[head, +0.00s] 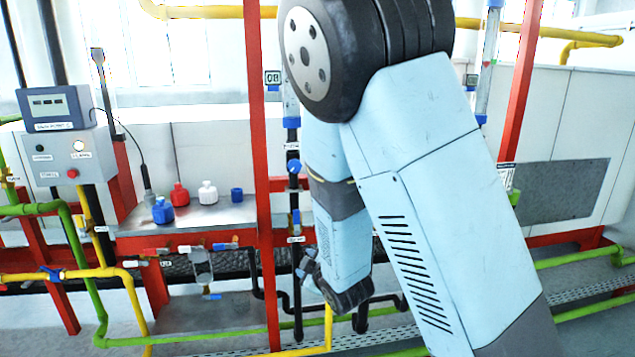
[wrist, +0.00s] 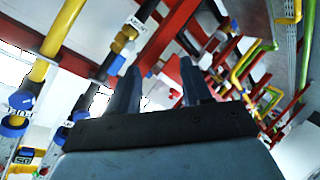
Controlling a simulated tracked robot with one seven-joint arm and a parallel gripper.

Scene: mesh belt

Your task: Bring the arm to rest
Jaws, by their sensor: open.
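My pale blue arm fills the middle and right of the head view, bent at a large black joint at the top, with its forearm hanging down. My gripper (wrist: 160,80) shows in the wrist view as two dark fingers standing apart, with nothing between them. In the head view the end of the forearm hangs low beside a red upright, and the gripper's fingers are hard to make out there.
A red upright (head: 257,150) stands close left of my forearm. A metal shelf (head: 215,216) holds a blue bottle (head: 162,210), a red bottle (head: 180,194), a white bottle (head: 207,192) and a blue cup (head: 237,195). A control box (head: 70,158), yellow pipes (head: 60,275) and green pipes (head: 85,265) stand left.

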